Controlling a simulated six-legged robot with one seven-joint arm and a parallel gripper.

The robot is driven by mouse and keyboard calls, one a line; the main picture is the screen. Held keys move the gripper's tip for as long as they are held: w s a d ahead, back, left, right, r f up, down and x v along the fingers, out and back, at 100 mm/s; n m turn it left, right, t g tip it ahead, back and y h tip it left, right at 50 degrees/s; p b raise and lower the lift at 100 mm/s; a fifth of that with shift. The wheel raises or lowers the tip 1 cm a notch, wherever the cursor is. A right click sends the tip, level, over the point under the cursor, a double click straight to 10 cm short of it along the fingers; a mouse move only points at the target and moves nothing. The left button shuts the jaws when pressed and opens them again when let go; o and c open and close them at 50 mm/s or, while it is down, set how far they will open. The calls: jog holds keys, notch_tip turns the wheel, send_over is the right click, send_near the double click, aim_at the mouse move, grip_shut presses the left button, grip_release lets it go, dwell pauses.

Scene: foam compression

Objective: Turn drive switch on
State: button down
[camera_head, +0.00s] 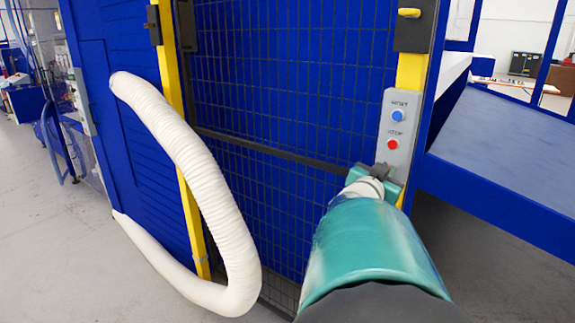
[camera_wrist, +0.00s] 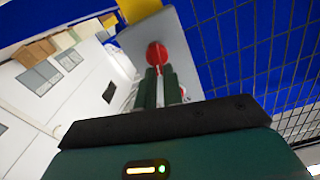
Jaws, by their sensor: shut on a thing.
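A grey control panel (camera_head: 399,130) is mounted on a yellow post at the right of the mesh door. It carries a blue reset button (camera_head: 398,116) and, below it, a red stop button (camera_head: 393,144). My gripper (camera_head: 380,172) is at the panel's lower end, below the stop button.
A blue mesh door (camera_head: 290,90) fills the middle behind my arm. A thick white hose (camera_head: 205,170) loops out at the left. A blue table-like surface (camera_head: 510,150) stands close on the right. Grey floor (camera_head: 60,240) is clear at the lower left.

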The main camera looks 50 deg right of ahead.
jog(key=shift+s+d+f+m, duration=0.1)
jog(key=shift+s+f+m, duration=0.15)
jog(key=shift+m, duration=2.35)
jog(key=shift+s+f+m, duration=0.2)
jog(key=shift+f+m, duration=0.05)
jog(key=shift+m, duration=2.35)
jog(key=shift+s+d+f+m, duration=0.1)
jog(key=shift+s+f+m, duration=0.15)
jog(key=shift+m, duration=2.35)
jog(key=c, duration=1.5)
grip_release()
jog(key=shift+w+f, duration=0.1)
